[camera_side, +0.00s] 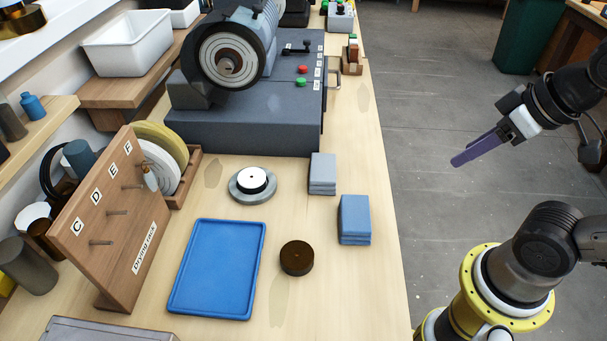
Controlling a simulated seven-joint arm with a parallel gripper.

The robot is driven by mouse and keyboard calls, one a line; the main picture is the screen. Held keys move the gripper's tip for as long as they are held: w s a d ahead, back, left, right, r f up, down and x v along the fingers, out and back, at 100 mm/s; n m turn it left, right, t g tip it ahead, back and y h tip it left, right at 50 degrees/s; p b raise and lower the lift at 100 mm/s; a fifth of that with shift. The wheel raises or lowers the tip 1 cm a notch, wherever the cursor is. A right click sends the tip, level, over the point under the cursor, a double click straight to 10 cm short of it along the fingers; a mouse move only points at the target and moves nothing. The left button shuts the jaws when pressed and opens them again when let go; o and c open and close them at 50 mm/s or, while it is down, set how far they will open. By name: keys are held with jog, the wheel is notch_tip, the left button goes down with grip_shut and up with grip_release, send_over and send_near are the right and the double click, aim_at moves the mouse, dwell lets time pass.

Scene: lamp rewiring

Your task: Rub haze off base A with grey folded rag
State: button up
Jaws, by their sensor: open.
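The grey folded rag (322,173) lies as a small stack on the wooden bench, in front of the grey machine. A round grey metal base (240,193) with a black ring and white top sits just left of the rag, apart from it. A dark brown round piece (297,258) lies nearer, right of the blue tray. I see no letter A on either round piece, so I cannot tell which is base A; haze is too small to make out. My gripper (457,160), with purple fingers, is open and empty. It hangs over the floor side, right of the bench and apart from both rags.
A blue folded rag (355,220) lies near the bench's right edge. The empty blue tray (216,270) lies left of the brown piece. A wooden drying rack (112,215) with pegs stands at left. The grey machine (245,125) with its wheel blocks the back. Bare bench surrounds the round pieces.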

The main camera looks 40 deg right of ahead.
jog(key=o, duration=0.4)
jog(key=shift+o, duration=1.2)
jog(key=shift+m, duration=0.5)
notch_tip(320, 180, up, 3)
jog(key=w+m, duration=0.2)
jog(key=m+g, duration=0.6)
send_over(323, 168)
jog(key=f, duration=1)
jog(key=shift+w+d+f, duration=0.1)
jog(key=shift+d+f, duration=0.1)
jog(key=shift+f, duration=0.1)
jog(key=shift+a+f, duration=0.15)
jog(key=shift+f, duration=4)
